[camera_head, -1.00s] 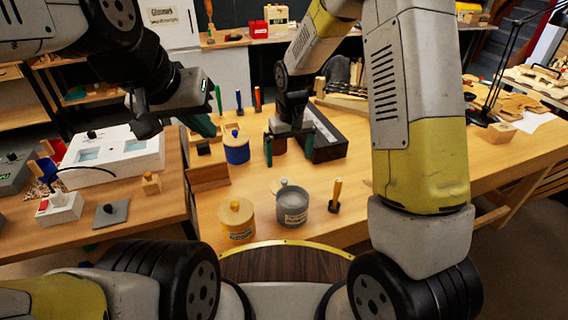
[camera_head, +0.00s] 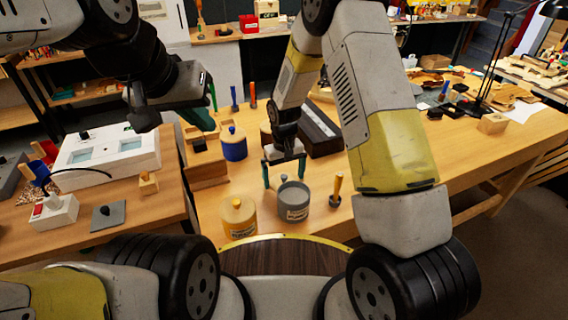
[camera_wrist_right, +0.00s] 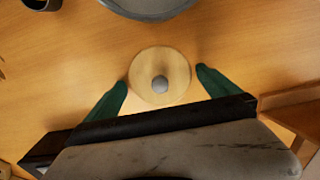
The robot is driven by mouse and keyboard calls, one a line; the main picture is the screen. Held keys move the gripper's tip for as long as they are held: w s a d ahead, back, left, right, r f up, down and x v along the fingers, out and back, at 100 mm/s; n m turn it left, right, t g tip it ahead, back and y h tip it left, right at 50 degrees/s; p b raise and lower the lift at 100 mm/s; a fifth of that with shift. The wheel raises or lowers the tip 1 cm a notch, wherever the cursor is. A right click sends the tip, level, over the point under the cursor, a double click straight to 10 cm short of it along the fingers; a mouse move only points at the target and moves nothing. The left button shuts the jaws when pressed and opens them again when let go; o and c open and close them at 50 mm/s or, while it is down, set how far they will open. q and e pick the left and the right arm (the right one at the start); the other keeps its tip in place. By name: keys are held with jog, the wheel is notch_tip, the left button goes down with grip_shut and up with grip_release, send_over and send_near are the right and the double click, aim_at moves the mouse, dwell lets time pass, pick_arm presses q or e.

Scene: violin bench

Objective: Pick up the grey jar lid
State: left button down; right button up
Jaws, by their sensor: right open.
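The grey jar lid (camera_wrist_right: 145,62) is a round pale wooden disc with a grey knob, lying on the bench in the right wrist view. In the head view it is mostly hidden behind the grey jar (camera_head: 293,203), with its knob (camera_head: 284,178) showing. My right gripper (camera_head: 284,172) is open above the lid. In the wrist view its green fingers (camera_wrist_right: 160,77) stand on either side of the disc, with a gap at each side. The grey jar is open and stands just in front of the lid. My left gripper (camera_head: 205,106) is open and empty over the bench's left part.
A yellow jar (camera_head: 238,220) stands left of the grey jar, and a wooden-handled tool (camera_head: 336,190) stands right of it. A blue jar (camera_head: 233,148) and a dark long box (camera_head: 320,131) are behind. The bench right of the tool is partly hidden by my right arm.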

jog(key=shift+c, duration=0.4)
jog(key=c, duration=1.1)
jog(key=shift+r, duration=0.1)
